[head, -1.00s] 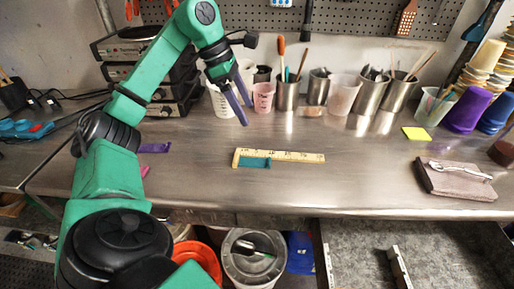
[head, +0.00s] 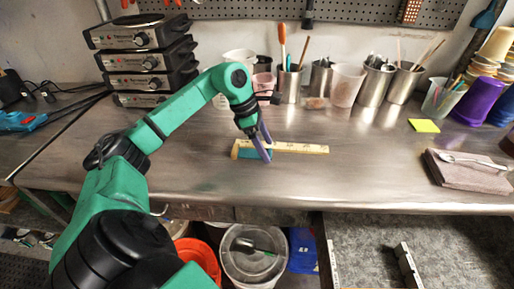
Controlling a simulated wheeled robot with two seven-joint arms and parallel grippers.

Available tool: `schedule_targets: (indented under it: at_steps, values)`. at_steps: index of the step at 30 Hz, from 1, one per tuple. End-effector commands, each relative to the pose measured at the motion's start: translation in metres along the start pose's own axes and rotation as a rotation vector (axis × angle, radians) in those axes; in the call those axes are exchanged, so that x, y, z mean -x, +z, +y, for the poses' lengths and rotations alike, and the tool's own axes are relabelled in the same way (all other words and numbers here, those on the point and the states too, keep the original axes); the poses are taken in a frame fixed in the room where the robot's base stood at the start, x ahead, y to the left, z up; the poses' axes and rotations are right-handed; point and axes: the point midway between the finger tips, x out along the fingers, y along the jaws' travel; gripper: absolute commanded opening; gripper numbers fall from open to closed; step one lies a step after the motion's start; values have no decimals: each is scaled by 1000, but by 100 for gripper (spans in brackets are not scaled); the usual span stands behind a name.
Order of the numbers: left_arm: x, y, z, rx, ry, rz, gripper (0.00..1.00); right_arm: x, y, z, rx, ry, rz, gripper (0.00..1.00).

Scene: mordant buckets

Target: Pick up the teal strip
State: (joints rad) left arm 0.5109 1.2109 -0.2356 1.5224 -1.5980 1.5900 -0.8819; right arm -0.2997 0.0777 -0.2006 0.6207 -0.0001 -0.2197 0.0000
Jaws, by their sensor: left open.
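The teal strip (head: 252,154) lies flat on the steel bench, along the front of the left part of a wooden ruler (head: 300,148). My left gripper (head: 264,150) reaches down over the right end of the strip and the ruler, with its purple fingers open. The fingers cover part of both. I cannot tell whether the fingertips touch the strip. My right gripper is not in the head view.
Stacked black units (head: 140,60) stand at left. The bench right of the ruler is clear.

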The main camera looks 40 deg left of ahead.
Motion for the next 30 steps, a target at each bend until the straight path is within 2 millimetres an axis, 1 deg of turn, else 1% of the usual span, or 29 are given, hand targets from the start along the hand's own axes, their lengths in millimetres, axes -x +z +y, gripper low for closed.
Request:
schedule_targets:
  at_steps: [1,6,7,8,9,11,12,13,15,26,30]
  values:
    - [-6,-2,-2,1,-8,7,85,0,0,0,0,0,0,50]
    - [-9,-3,-2,3,-12,11,85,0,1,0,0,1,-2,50]
    - [-9,-3,-2,3,-12,11,78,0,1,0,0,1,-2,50]
    - [-9,-4,-3,3,-13,12,67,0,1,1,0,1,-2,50]
    - [-9,-4,-3,3,-14,13,52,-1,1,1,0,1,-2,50]
    - [-10,-4,-3,3,-16,14,29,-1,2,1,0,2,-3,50]
    - [-10,-4,-4,4,-17,15,13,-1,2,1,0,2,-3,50]
    - [-11,-5,-4,4,-18,16,8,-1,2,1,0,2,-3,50]
    - [-11,-5,-4,4,-18,17,0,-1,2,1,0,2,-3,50]
    - [-11,-5,-3,5,-16,18,0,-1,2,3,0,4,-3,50]
    - [-4,-2,-2,6,-14,17,0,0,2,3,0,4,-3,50]
